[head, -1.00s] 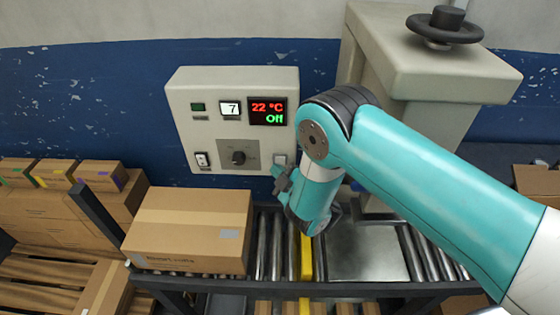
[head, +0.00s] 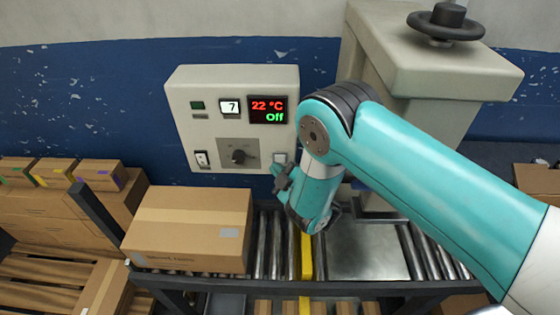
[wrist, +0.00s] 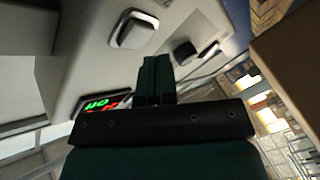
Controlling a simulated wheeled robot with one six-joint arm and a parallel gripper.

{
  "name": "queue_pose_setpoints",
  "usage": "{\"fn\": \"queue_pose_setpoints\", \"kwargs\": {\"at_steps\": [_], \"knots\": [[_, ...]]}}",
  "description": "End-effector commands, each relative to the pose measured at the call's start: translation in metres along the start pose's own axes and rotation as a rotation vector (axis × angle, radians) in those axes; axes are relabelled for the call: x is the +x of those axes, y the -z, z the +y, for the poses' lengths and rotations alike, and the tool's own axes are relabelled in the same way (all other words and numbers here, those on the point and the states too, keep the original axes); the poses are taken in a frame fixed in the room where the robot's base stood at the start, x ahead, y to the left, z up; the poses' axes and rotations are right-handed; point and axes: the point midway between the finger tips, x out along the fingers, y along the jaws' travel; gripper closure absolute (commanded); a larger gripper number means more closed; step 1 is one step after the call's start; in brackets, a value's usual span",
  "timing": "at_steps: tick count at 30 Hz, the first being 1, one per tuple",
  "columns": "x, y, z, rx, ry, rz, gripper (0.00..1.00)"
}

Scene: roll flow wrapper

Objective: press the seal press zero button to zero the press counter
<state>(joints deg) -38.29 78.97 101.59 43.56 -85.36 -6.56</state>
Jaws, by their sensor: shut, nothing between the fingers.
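The control panel (head: 215,85) hangs on the wall, with a small white counter display (head: 230,107) reading 7. A pale square button (head: 280,158) sits at its lower right; I cannot read its label. My gripper (head: 279,172) is just below the lower right of the panel. In the wrist view my gripper (wrist: 154,60) shows its two dark fingers together and empty. Contact with the button is not visible.
The panel also has a dark knob (head: 238,157), a white rocker switch (head: 202,159), a green lamp (head: 197,106) and a red-green display (head: 267,110) reading 22 °C, Off. A carton (head: 190,230) lies on the roller conveyor (head: 270,245) below. The press housing (head: 430,70) stands right.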

Motion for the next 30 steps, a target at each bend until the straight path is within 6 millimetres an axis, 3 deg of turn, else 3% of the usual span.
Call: {"fn": "queue_pose_setpoints", "kwargs": {"at_steps": [30], "knots": [[-0.021,0.009,-0.015,0.002,-0.003,0.000,1.00]]}}
